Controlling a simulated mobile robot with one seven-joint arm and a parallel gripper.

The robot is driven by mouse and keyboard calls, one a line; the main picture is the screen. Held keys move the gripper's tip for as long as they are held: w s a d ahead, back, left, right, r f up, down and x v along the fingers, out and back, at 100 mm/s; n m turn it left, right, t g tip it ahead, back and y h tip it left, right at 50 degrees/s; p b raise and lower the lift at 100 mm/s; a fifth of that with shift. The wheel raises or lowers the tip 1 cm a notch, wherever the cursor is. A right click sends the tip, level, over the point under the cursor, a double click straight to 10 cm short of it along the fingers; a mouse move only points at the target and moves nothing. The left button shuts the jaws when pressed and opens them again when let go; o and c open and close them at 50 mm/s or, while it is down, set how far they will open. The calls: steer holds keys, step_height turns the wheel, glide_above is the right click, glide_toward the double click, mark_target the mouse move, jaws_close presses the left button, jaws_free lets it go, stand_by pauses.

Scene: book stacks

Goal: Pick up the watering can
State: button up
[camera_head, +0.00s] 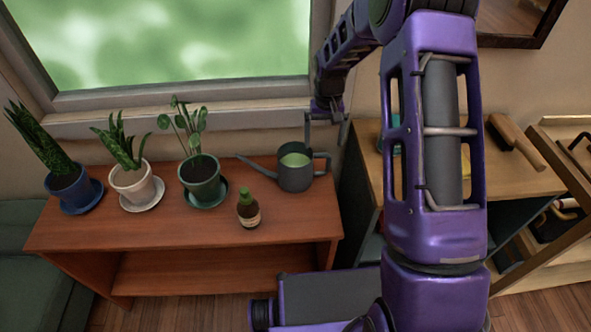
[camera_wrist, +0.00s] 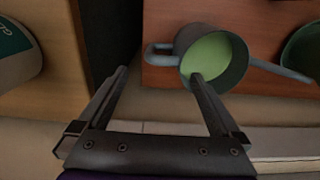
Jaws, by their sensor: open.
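The dark grey watering can (camera_head: 294,181) stands upright at the right end of the reddish-brown shelf top (camera_head: 291,222). Its spout points left and its loop handle points right in the head view; its inside looks green. In the wrist view the can (camera_wrist: 240,72) is at the upper middle, with its handle (camera_wrist: 153,53) to the left. My gripper (camera_head: 326,122) is open and empty, above and behind the can near the wall. In the wrist view the spread fingers (camera_wrist: 159,74) point towards the handle, with one fingertip overlapping the can's body in the picture.
Potted plants on saucers, green (camera_head: 201,178), white (camera_head: 135,188) and blue (camera_head: 74,190), line the left. A wooden cabinet (camera_head: 510,173) with a brush (camera_head: 517,142) stands right, across a dark gap. The window wall is behind.

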glide_above(321, 172)
step_height(321, 172, down, 6)
step_height(321, 172, down, 6)
steer(key=shift+r+b, duration=0.15)
steer(key=shift+b, duration=0.4)
steer(key=shift+w+r, duration=0.1)
steer(key=shift+r, duration=0.05)
jaws_close()
